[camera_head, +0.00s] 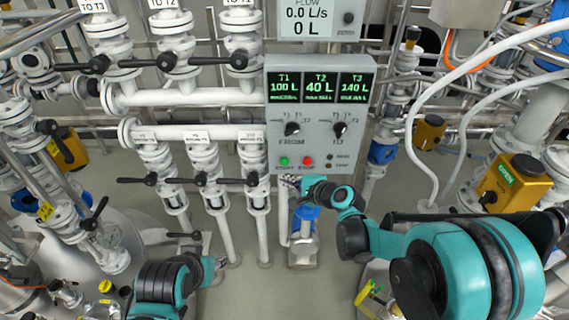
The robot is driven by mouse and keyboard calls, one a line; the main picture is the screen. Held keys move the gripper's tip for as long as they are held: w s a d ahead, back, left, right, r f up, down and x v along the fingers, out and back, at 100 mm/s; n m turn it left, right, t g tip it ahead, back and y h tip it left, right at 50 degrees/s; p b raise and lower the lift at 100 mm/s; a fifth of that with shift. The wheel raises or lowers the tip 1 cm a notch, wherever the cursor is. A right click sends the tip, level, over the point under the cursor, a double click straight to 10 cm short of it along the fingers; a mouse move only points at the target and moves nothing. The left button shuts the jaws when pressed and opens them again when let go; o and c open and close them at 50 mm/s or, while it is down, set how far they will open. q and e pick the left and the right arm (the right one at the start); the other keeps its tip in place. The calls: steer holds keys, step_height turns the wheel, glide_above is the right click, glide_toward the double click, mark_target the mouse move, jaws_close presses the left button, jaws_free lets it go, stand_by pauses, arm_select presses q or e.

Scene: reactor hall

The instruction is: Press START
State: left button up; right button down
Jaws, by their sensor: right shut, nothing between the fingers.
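The grey control panel (268,110) stands upright in the middle of the head view. Its screens read T1 100 L, T2 40 L and T3 140 L. Low on it are a green button (284,161) and a red button (307,161); the small labels under them are too blurred to read surely. My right gripper (288,181) is shut and empty, just below the green button and near the panel's lower edge. I cannot tell whether it touches the panel. My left gripper (219,264) is low in the view, left of centre, well away from the panel; its fingers are too small to judge.
Two black selector knobs sit on the panel above the buttons. White pipes with black-handled valves (202,179) stand close on the left. A flow display (306,18) above reads 0.0 L/s and 0 L. A yellow box marked OPEN (514,182) is at right. Grey floor shows below.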

mark_target(277, 164)
steer(key=shift+w, duration=2)
steer(key=shift+w, duration=0.1)
steer(key=shift+w, duration=0.35)
steer(key=shift+w, duration=0.5)
stand_by(0.5)
steer(key=shift+s, duration=0.1)
steer(key=shift+s+b, duration=0.3)
steer(key=shift+s, duration=0.55)
steer(key=s, duration=0.5)
